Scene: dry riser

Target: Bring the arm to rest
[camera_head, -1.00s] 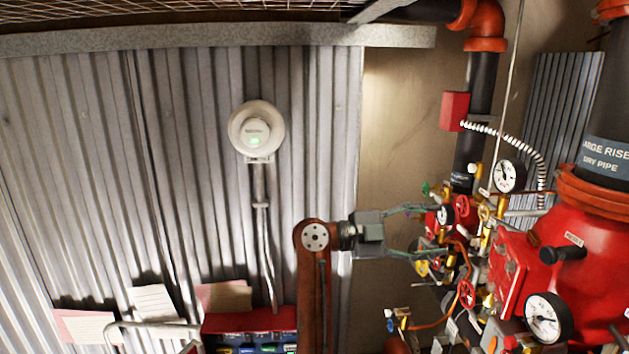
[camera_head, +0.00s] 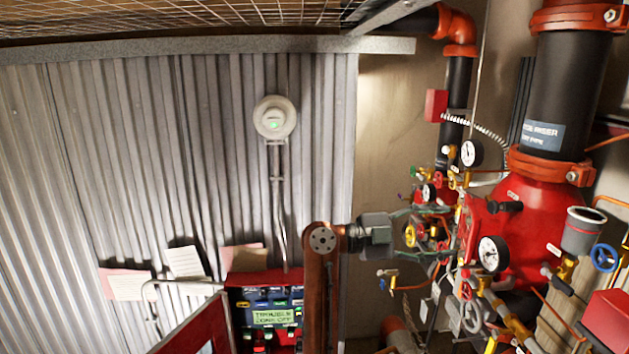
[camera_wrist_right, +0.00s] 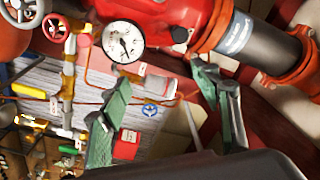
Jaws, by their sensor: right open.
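My right arm rises at the bottom middle of the head view, and its gripper (camera_head: 415,232) points right toward the valve trim. In the right wrist view the same gripper (camera_wrist_right: 165,105) shows two greenish fingers spread wide, with nothing between them. Behind the fingers are a round white gauge (camera_wrist_right: 123,42), a red valve body (camera_wrist_right: 165,14) and small brass piping. In the head view the red valve body (camera_head: 535,240) stands to the right of the gripper. I cannot tell whether the fingertips touch any trim. My left gripper is not in view.
An open red panel box (camera_head: 262,279) with a lit display sits left of my arm. A white round sounder (camera_head: 274,118) is on the corrugated wall. The black riser pipe (camera_head: 568,90) and a blue handwheel (camera_head: 605,257) are at right. Wire mesh runs overhead.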

